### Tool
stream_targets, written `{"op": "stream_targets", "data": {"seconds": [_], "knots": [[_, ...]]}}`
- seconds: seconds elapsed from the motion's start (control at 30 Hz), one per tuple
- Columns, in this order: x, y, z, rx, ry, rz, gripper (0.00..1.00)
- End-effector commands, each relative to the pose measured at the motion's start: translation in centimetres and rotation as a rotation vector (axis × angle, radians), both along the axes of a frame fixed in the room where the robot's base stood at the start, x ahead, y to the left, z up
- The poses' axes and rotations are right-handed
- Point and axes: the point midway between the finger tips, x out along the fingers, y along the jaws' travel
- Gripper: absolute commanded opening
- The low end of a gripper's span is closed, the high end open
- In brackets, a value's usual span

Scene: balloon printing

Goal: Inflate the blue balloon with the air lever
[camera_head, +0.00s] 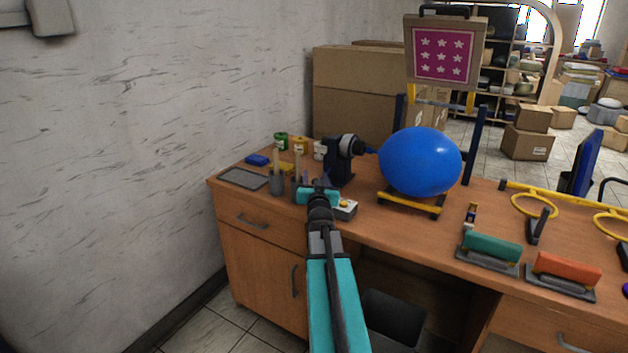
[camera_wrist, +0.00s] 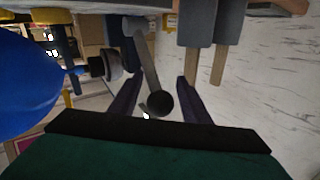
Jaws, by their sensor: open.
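The blue balloon (camera_head: 420,161) is large and round, with its neck at the nozzle of the black air pump (camera_head: 340,165). It sits over a yellow-and-black cradle (camera_head: 412,203). In the wrist view the balloon (camera_wrist: 28,82) is at the left edge, beside the pump nozzle (camera_wrist: 104,66). The air lever (camera_wrist: 148,62) is a grey rod with a round black knob. My gripper (camera_wrist: 160,80) is open, with its dark fingers on either side of the knob; I cannot tell whether they touch it. In the head view my gripper (camera_head: 319,188) is in front of the pump and hides the lever.
A small control box (camera_head: 345,208) stands right of my gripper. Holders with wooden-handled tools (camera_head: 277,180) stand to its left. A framed star stencil (camera_head: 443,55) rises behind the balloon. Green (camera_head: 491,247) and orange (camera_head: 566,267) squeegees lie on the right. A wall bounds the left.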

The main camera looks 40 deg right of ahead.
Motion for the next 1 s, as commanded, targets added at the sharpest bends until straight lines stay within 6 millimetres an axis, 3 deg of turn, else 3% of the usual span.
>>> {"op": "stream_targets", "data": {"seconds": [0.1, 0.37, 0.43, 0.47, 1.0], "knots": [[0.0, 0.0, 0.0, 0.0, 0.0, 0.0, 0.43], [0.0, 0.1, 0.0, 0.0, 0.0, 0.001, 0.0], [0.0, 0.1, 0.0, 0.0, 0.0, 0.001, 0.0], [0.3, 1.1, 0.0, 0.005, -0.003, 0.008, 0.0], [0.0, -0.2, 0.1, 0.021, 0.007, 0.0, 0.0]]}}
